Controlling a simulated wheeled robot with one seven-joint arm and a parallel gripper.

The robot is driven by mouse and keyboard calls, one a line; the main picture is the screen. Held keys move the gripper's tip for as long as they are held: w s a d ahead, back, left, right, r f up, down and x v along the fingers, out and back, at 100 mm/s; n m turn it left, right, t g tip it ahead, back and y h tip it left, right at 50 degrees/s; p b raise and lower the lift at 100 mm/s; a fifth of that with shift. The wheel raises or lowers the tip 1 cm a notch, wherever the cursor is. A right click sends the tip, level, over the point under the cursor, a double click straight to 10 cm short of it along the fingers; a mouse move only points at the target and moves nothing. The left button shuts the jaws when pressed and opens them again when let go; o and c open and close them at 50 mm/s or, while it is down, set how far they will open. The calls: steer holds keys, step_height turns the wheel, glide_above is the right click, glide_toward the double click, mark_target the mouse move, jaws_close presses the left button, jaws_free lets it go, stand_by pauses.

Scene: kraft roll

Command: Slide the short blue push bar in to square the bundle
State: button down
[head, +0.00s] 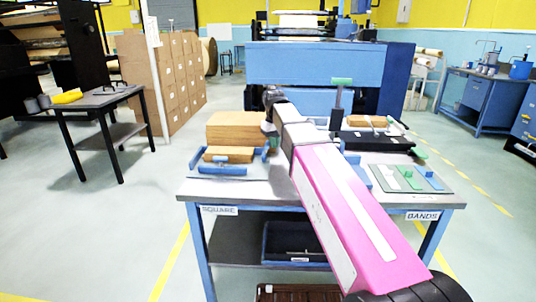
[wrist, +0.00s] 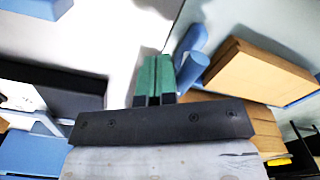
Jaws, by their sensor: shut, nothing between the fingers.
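A small kraft bundle (head: 228,154) lies in the squaring jig on the left of the table, with blue bars around it. One blue bar (head: 222,169) lies along its front and another (head: 197,158) stands at its left. A short blue bar (head: 266,152) is at its right, partly behind my arm; I cannot tell for certain which is the short push bar. In the wrist view, a blue bar (wrist: 189,71) is just right of my gripper (wrist: 155,62), with the bundle (wrist: 262,72) beyond. My gripper's green fingers are shut and empty; contact with the bar is unclear.
A taller kraft stack (head: 236,127) stands behind the jig. My arm crosses above the table middle.

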stand_by(0.6)
steer(key=shift+w+a, duration=0.15)
steer(key=shift+a, duration=3.1)
steer(key=shift+d, duration=0.15)
steer(key=shift+d, duration=3.1)
step_height(320, 180, up, 7)
steer(key=shift+s, duration=0.25)
